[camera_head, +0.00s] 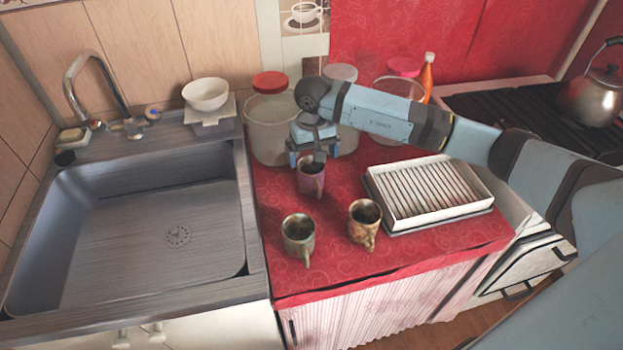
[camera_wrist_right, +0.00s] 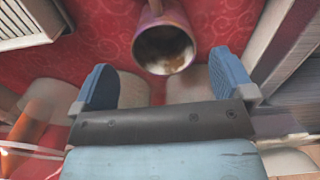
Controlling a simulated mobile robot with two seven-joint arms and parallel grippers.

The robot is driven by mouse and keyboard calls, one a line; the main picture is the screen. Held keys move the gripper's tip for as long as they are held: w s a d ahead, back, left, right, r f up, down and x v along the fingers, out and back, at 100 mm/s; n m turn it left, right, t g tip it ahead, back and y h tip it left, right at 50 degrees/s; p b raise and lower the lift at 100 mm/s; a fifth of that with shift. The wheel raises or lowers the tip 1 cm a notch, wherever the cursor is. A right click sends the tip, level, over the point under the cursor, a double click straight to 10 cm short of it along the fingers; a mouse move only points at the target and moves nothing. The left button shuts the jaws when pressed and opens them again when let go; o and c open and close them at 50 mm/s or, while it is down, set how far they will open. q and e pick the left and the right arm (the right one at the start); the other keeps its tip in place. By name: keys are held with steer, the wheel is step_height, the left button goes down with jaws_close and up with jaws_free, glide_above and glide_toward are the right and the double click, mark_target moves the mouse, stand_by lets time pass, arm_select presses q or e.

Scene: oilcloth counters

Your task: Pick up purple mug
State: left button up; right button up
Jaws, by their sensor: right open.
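The purple mug (camera_head: 311,181) stands upright on the red oilcloth counter, with my right gripper (camera_head: 313,150) directly above it and hiding part of its rim. In the right wrist view the purple mug (camera_wrist_right: 164,42) shows its open mouth, with brownish marks inside. The two blue fingers of my right gripper (camera_wrist_right: 164,85) are spread wide and empty. The mug lies just beyond the fingertips, between their lines, and nothing is held. My left gripper does not show in the head view.
A greenish mug (camera_head: 298,235) and a brown mug (camera_head: 362,222) stand nearer the front. A white dish rack (camera_head: 425,190) is to the right. Jars with lids, including a red-lidded jar (camera_head: 270,125), stand behind. The sink (camera_head: 150,230) is left.

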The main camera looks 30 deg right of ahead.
mark_target(311, 171)
steer(key=shift+a+f, duration=0.2)
steer(key=shift+f, duration=2.95)
steer(key=shift+c, duration=0.5)
steer(key=c, duration=1)
steer(key=shift+r, duration=0.15)
